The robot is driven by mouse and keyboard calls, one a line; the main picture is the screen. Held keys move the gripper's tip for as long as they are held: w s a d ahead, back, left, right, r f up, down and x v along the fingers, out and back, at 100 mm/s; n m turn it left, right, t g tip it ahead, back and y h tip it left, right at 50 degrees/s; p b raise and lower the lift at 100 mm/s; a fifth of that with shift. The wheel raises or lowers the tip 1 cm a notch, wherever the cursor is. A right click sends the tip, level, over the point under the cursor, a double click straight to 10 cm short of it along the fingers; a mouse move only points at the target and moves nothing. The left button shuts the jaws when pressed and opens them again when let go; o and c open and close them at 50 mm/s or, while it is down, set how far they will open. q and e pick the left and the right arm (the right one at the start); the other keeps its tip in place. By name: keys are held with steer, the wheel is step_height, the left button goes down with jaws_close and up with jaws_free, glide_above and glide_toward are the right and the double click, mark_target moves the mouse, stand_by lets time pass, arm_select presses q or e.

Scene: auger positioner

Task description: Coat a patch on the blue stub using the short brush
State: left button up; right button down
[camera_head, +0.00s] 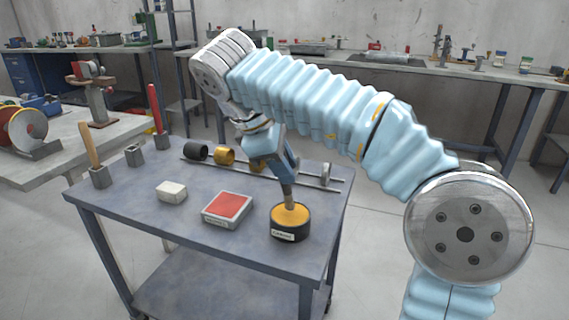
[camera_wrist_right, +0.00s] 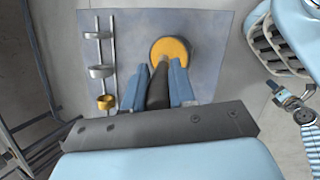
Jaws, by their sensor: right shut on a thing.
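My right gripper (camera_head: 284,170) is shut on a brush and points down over a round black can (camera_head: 290,234) with an orange-yellow top. The brush (camera_head: 288,194) has its lower end at the can's yellow surface. In the right wrist view its dark handle (camera_wrist_right: 158,90) lies between the fingers (camera_wrist_right: 160,74), with the yellow can top (camera_wrist_right: 171,50) beyond. I cannot make out a blue stub; the gripper hides part of the rail.
A pale block (camera_head: 171,191) and a red pad in a tray (camera_head: 228,206) lie on the table (camera_head: 130,199). The table's front left is clear.

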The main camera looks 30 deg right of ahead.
steer(key=shift+f+b, duration=0.35)
steer(key=shift+f, duration=0.2)
stand_by(1.0)
step_height(320, 180, up, 3)
steer(key=p, duration=0.2)
steer(key=shift+p, duration=0.35)
step_height(320, 180, up, 2)
steer(key=shift+p, duration=0.3)
steer(key=shift+r, duration=1.05)
